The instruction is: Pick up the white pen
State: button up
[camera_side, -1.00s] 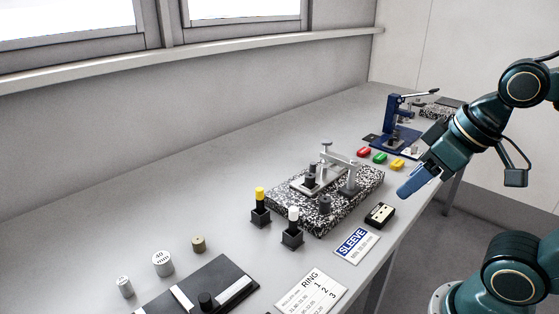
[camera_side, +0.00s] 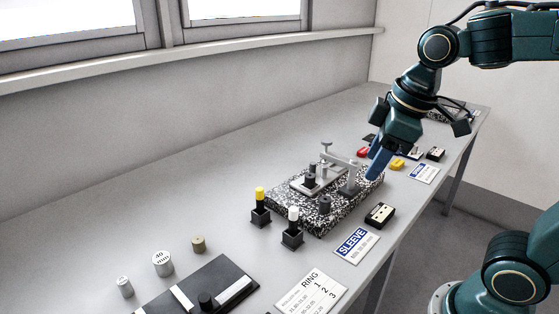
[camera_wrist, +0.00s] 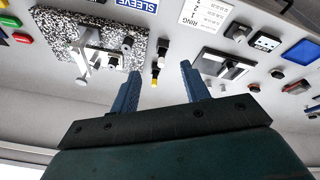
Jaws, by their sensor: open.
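The white pen (camera_side: 293,214) stands upright in a small black holder (camera_side: 291,238) on the bench, in front of the granite block. It also shows small near the top middle of the wrist view (camera_wrist: 161,49). A yellow pen (camera_side: 260,194) stands in a similar black holder (camera_side: 260,217) to its left. My gripper (camera_side: 374,172) points down beside the right end of the granite block, to the right of the white pen and apart from it. In the wrist view its two blue fingers (camera_wrist: 160,70) are spread, with nothing held between them.
The granite block (camera_side: 345,208) carries a metal clamp fixture (camera_side: 324,178) close to my fingers. A SLEEVE card (camera_side: 355,245), a black box (camera_side: 380,214) and a RING card (camera_side: 311,292) lie near the front edge. The bench behind the pens is clear.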

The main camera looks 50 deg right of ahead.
jog(key=w+a+f+n+g, duration=0.1)
jog(key=w+f+n+g, duration=0.1)
jog(key=w+n, duration=0.45)
jog(key=n+g, duration=0.2)
jog(key=n, duration=0.2)
send_over(294, 209)
notch_tip(294, 209, down, 5)
jog(key=shift+f, duration=0.2)
jog(key=shift+f, duration=0.1)
jog(key=shift+f, duration=4.2)
jog(key=shift+f, duration=2.6)
